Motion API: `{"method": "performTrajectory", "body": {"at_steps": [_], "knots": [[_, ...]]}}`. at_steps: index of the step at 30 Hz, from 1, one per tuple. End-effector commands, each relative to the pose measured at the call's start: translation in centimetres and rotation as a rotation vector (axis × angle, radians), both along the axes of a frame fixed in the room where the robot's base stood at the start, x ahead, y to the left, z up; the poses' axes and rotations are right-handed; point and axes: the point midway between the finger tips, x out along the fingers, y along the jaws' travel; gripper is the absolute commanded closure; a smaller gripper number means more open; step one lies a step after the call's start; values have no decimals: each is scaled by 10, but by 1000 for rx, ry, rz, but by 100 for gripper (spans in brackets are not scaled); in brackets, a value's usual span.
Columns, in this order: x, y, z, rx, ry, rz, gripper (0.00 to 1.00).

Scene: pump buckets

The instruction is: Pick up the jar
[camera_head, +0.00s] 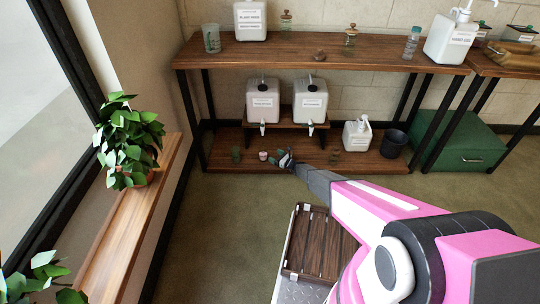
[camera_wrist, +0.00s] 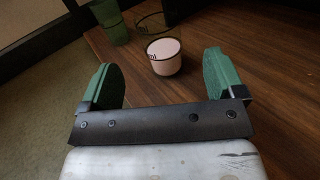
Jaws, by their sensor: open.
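In the head view the jar (camera_head: 263,155) is a small pale spot left of my gripper (camera_head: 284,158). In the wrist view my gripper (camera_wrist: 162,78) is open, with green finger pads on either side of the picture. The jar appears ahead of the gap between the fingers, a little beyond the tips. Nothing is held.
Two white dispensers (camera_head: 263,100) (camera_head: 310,100) sit on a riser behind. A white pump bottle (camera_head: 357,134) and dark bucket (camera_head: 394,143) stand to the right. The upper shelf (camera_head: 270,55) overhangs.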

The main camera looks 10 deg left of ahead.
Motion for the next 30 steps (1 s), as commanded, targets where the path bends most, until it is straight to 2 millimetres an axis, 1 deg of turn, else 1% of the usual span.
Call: {"method": "performTrajectory", "body": {"at_steps": [9,16,25,27,30], "knots": [[18,41,0,-1,-3,1,12],[22,54,0,-2,-3,2,12],[36,90,-2,-2,-3,2,12],[38,94,-1,-2,-3,2,12],[37,95,-1,-2,-3,1,12]]}}
